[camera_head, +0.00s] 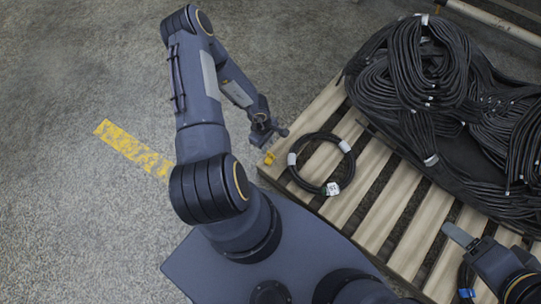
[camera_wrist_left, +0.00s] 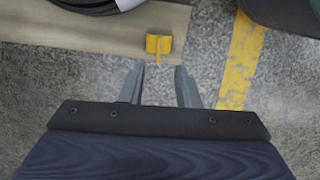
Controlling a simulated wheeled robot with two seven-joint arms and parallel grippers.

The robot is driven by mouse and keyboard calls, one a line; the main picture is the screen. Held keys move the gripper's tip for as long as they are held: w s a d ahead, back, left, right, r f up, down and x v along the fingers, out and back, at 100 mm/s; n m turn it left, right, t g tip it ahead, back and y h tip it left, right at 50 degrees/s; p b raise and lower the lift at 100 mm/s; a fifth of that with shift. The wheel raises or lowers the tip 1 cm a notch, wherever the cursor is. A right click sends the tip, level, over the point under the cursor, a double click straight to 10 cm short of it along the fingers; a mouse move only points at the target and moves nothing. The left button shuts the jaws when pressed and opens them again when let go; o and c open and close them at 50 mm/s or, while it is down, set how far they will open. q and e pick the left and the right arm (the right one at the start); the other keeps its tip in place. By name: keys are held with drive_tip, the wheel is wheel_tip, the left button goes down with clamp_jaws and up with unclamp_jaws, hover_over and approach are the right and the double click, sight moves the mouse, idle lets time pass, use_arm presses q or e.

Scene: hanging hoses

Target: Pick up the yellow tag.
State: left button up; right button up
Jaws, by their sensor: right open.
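The yellow tag (camera_head: 269,158) lies at the left corner of the wooden pallet, beside a small hose coil. In the left wrist view, the tag (camera_wrist_left: 158,43) is a small yellow block with a thin yellow strip pointing towards my fingers. My left gripper (camera_head: 271,132) is just beyond the tag in the head view. In the wrist view, the left gripper (camera_wrist_left: 161,78) has its two fingers apart with nothing between them, and the tag lies just ahead of the gap. My right gripper (camera_head: 464,261) is open over the pallet's lower right part, partly cut off by its own arm.
The slatted pallet (camera_head: 359,196) carries a small black coil (camera_head: 347,174) with white bands. A large heap of black hoses (camera_head: 415,82) fills its far right. A yellow floor line (camera_head: 131,149) crosses open concrete at left.

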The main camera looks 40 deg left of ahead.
sight(270, 154)
use_arm(q)
drive_tip(key=f+b, duration=0.1)
drive_tip(key=f, duration=0.1)
drive_tip(key=d+f+b, duration=0.1)
drive_tip(key=f, duration=0.2)
drive_tip(key=f+b, duration=0.2)
drive_tip(key=shift+w+d+f, duration=0.2)
drive_tip(key=shift+f, duration=0.15)
drive_tip(key=shift+r, duration=0.1)
clamp_jaws()
